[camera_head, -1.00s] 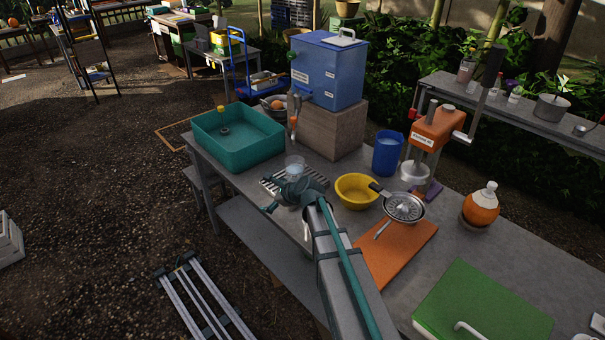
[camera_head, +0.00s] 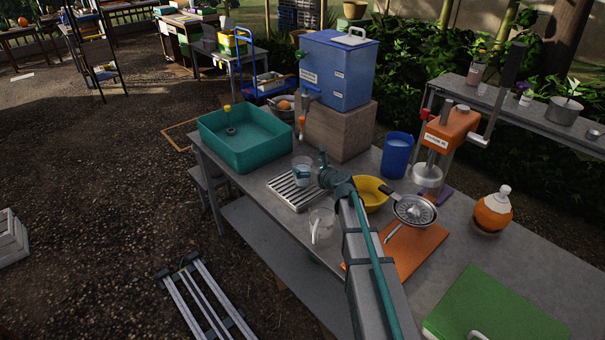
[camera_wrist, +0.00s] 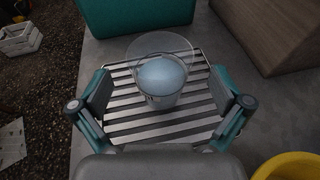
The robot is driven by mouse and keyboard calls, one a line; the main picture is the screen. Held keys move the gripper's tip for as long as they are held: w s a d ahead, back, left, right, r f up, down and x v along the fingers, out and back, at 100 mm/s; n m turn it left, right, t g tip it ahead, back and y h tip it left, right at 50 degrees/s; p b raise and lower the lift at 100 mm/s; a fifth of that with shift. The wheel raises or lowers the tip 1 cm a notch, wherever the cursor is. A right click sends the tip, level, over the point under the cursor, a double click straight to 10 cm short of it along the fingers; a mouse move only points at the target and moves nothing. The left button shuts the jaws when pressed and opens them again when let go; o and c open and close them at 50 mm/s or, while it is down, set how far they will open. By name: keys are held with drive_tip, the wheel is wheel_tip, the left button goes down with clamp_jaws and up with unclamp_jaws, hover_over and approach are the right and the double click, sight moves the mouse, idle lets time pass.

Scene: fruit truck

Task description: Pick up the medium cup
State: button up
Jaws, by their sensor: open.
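A clear cup (camera_head: 302,165) with a pale bluish look inside stands upright on the slatted metal drip tray (camera_head: 283,192). It also shows in the wrist view (camera_wrist: 162,78), near the tray's far end. A second clear vessel (camera_head: 321,226) stands near the table's front edge; I cannot tell its size rank. My gripper (camera_head: 324,166) is just right of the cup on the tray in the head view. In the wrist view my gripper (camera_wrist: 162,112) is open and empty, its fingers wide apart with the cup ahead between them, apart from both.
A teal basin (camera_head: 243,140) is behind left, and a blue dispenser (camera_head: 338,70) sits on a wooden block (camera_head: 335,128). A yellow bowl (camera_head: 371,192), metal strainer (camera_head: 414,210) and blue cup (camera_head: 397,154) stand to the right. The tray's front is clear.

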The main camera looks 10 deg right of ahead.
sight(298, 161)
drive_tip(key=shift+x, duration=1.15)
drive_tip(key=p+x, duration=0.1)
drive_tip(key=x, duration=0.3)
drive_tip(key=shift+w+r, duration=0.15)
drive_tip(key=shift+w, duration=0.05)
drive_tip(key=shift+w+a, duration=0.15)
drive_tip(key=shift+w, duration=0.1)
drive_tip(key=c, duration=1.3)
drive_tip(key=shift+c, duration=0.2)
